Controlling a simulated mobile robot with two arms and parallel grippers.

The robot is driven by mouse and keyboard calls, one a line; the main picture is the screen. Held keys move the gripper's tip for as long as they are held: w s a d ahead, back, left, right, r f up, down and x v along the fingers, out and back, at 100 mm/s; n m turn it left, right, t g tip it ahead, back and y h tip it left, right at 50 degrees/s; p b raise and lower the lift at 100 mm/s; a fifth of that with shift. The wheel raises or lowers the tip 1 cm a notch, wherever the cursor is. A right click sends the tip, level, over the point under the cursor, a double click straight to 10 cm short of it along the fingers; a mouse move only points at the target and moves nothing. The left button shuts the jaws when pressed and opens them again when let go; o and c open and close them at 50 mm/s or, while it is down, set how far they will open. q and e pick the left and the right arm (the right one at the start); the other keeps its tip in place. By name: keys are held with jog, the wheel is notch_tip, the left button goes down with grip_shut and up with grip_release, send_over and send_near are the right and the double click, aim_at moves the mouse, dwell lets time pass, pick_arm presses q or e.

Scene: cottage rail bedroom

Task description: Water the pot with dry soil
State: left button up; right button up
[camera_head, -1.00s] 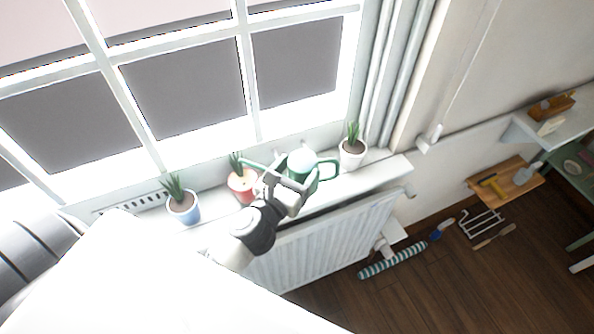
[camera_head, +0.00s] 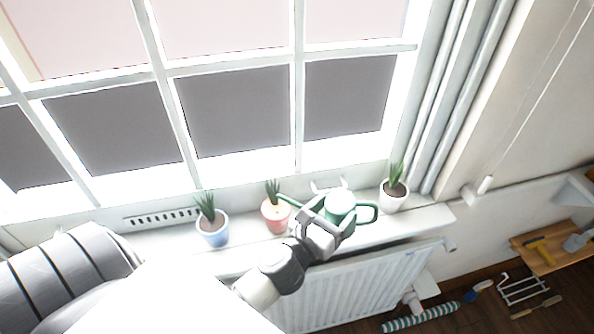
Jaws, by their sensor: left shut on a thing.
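A green watering can (camera_head: 346,219) with a pale top is at the sill, between the red pot and the white pot. Its handle points right and its thin spout reaches left toward the red pot. My left gripper (camera_head: 326,221) is shut on the can from the front. The red pot (camera_head: 275,222) is just left of the can, the blue pot (camera_head: 213,236) further left, and the white pot (camera_head: 393,203) to the right. Each holds a spiky green plant. I cannot tell from this view which soil is dry. My right gripper is not in view.
The pots stand on a white windowsill (camera_head: 425,216) under the paned window. A white radiator (camera_head: 350,285) is below it. At lower right are a wooden board (camera_head: 556,247) with tools, a wire rack (camera_head: 523,289) and a striped roll (camera_head: 420,318).

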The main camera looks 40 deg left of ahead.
pick_arm(q)
jog(key=shift+r+n+t+b, duration=0.5)
jog(key=shift+r+n+b, duration=0.2)
jog(key=shift+r, duration=0.25)
dwell(1.1)
jog(key=shift+s+a+r+n+t+y+b, duration=0.15)
jog(key=shift+r+n+t+y+b, duration=0.25)
jog(key=shift+r+n+t+b, duration=0.65)
dwell(5.0)
